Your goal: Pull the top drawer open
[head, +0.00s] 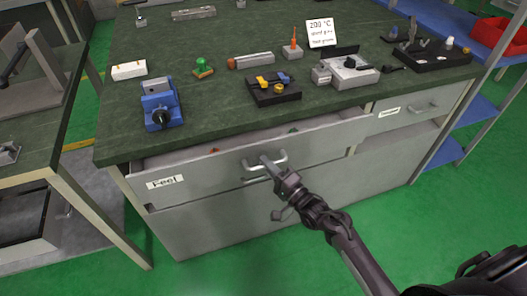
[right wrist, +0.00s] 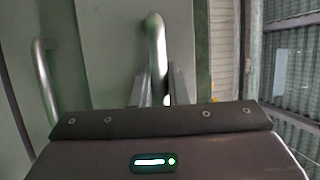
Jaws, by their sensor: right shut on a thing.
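The top drawer (head: 215,170) is the wide grey drawer with a "Feel" label under the green workbench top. It stands partly open, and its inside shows as a dark gap with a few small things in it. Its handle (head: 283,161) is a pale metal bar on the drawer front. My right gripper (head: 268,164) reaches in from the lower right and is shut on this handle. In the right wrist view the handle (right wrist: 155,45) runs down between the fingers. My left gripper does not show.
The green workbench top (head: 215,85) carries a blue vise (head: 160,103), a black block (head: 273,88), a grey device (head: 345,70) and other tools. A smaller closed drawer (head: 405,108) is to the right. Another table (head: 45,120) stands at the left. Green floor is free in front.

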